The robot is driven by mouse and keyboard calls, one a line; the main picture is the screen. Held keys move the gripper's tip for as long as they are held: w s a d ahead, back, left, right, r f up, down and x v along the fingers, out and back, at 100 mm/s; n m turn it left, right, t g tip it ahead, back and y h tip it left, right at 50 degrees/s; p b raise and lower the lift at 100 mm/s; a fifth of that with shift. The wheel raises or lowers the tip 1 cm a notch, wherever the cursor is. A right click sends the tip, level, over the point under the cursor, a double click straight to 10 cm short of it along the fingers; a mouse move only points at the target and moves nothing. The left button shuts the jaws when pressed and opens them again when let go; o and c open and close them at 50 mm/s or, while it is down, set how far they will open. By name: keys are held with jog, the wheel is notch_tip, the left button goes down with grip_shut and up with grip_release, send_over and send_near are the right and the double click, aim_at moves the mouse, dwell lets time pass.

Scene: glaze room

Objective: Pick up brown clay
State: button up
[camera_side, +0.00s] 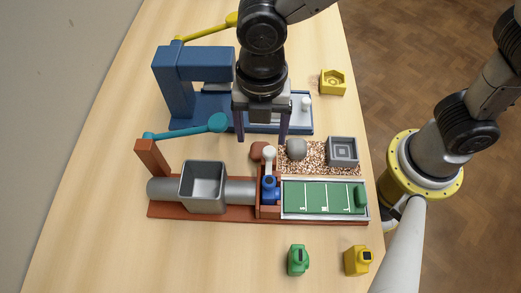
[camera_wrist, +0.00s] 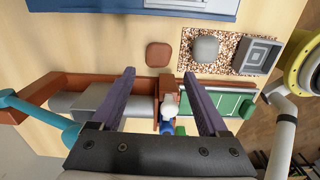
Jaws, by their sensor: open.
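The brown clay (camera_side: 257,151) is a small rounded reddish-brown lump on the wooden table, left of the speckled mat. It also shows in the wrist view (camera_wrist: 158,54), just beyond the fingertips and between their lines. My gripper (camera_side: 263,141) is open and empty, pointing down near the clay with its two purple fingers apart. In the wrist view my gripper (camera_wrist: 158,73) has nothing between its fingertips but the red machine further down. The gripper's height above the clay is hard to tell.
A grey lump (camera_side: 296,149) and a grey square block (camera_side: 342,150) are on the speckled mat (camera_side: 318,168). A red machine with a grey bin (camera_side: 203,187), white-topped blue knob (camera_side: 270,189) and green bed (camera_side: 315,197) lies in front. A blue machine (camera_side: 175,85) stands behind.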

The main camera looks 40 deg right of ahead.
aim_at(260, 157)
jog(key=shift+a+f, duration=0.1)
jog(key=shift+f, duration=2.85)
jog(key=shift+c, duration=0.3)
grip_shut()
